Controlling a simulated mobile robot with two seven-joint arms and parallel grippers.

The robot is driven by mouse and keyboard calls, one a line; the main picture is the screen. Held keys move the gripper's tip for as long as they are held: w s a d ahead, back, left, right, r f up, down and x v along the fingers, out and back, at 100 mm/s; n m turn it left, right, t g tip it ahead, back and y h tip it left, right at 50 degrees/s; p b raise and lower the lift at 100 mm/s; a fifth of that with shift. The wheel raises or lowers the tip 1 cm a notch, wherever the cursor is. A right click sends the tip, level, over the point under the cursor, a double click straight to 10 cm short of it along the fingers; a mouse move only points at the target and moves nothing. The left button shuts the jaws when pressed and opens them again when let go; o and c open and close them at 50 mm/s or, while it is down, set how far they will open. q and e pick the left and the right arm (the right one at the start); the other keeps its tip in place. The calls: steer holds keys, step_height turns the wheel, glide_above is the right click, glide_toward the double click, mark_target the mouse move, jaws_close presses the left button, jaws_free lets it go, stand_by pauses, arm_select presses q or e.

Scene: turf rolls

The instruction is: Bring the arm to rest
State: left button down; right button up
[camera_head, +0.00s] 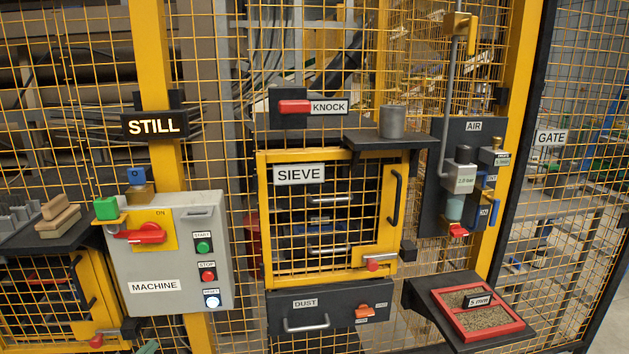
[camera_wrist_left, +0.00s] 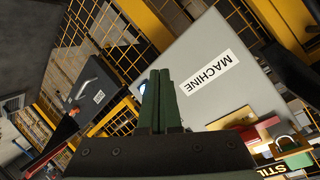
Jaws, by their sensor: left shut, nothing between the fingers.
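My left gripper (camera_wrist_left: 162,100) shows in the left wrist view with its two green fingers together and nothing between them. It points toward the grey machine box (camera_wrist_left: 215,60), which fills much of that view. In the head view only the green tip of my left gripper (camera_head: 148,348) shows, at the bottom edge, below the machine box (camera_head: 178,250). The rest of the left arm is out of the head view. The gap between the fingers and the box cannot be judged. My right gripper is in neither view.
A yellow mesh fence holds the sieve door (camera_head: 336,262), the dust drawer (camera_head: 300,321) and the air panel (camera_head: 470,150). A shelf with a red gravel tray (camera_head: 482,337) juts out at the lower right. A dark shelf (camera_head: 60,240) with blocks stands at left.

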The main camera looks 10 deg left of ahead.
arm_select(q)
steer(key=s+d+f+n+g+h, duration=0.1)
steer(key=s+d+f+g+h, duration=0.15)
steer(key=s+d+f, duration=1.05)
steer(key=s+d+f+n+g+h, duration=0.2)
steer(key=s+d, duration=0.9)
steer(key=d, duration=0.3)
steer(key=shift+s+d+f+n+p, duration=0.2)
steer(key=shift+s+f+n+p, duration=0.1)
steer(key=shift+s+n, duration=0.1)
